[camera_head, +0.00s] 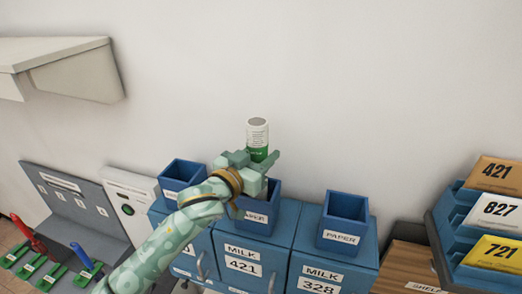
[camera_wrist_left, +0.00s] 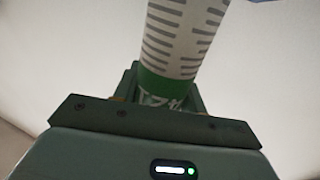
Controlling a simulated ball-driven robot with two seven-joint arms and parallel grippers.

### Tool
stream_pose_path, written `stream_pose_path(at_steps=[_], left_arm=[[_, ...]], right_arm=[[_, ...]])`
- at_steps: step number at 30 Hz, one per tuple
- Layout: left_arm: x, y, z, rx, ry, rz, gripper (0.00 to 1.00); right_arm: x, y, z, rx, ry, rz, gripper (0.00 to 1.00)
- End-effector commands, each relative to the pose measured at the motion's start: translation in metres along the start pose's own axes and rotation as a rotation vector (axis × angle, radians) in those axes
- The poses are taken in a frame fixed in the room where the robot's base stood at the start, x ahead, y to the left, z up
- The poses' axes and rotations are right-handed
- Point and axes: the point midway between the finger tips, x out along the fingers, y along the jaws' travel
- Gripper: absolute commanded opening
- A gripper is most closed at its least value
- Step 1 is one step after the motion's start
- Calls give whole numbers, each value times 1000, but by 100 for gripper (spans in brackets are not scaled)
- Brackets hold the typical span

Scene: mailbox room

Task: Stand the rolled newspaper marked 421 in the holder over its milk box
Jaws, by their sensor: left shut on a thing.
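My left gripper (camera_head: 250,165) is shut on the rolled newspaper (camera_head: 257,133), a white roll with a green band, and holds it upright. The roll also shows in the left wrist view (camera_wrist_left: 180,45), with grey printed lines and part of a white number on the green band. The holder labelled PAPER (camera_head: 262,215) on the milk box marked 421 (camera_head: 243,258) is right below the gripper, partly covered by it. Whether the roll's lower end is inside the holder is hidden. My right gripper is not in view.
Another milk box, 328 (camera_head: 322,275), has an empty paper holder (camera_head: 345,220) to the right. A third holder (camera_head: 182,177) stands left. Envelopes (camera_head: 497,172) sit in a blue rack at right. A shelf (camera_head: 60,68) juts from the wall at upper left.

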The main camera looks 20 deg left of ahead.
Motion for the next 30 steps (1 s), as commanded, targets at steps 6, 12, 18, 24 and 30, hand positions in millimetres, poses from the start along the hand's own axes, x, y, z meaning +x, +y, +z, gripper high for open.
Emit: stream_pose_path(at_steps=[6,12,18,24,30], left_arm=[[0,0,8,-1,2,0,15],[0,0,8,0,2,0,15],[0,0,8,0,2,0,67],[0,0,9,0,0,0,67],[-13,0,11,0,-1,0,67]], right_arm=[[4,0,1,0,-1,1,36],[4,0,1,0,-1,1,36],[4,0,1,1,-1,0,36],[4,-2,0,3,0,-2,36],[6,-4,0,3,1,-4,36]])
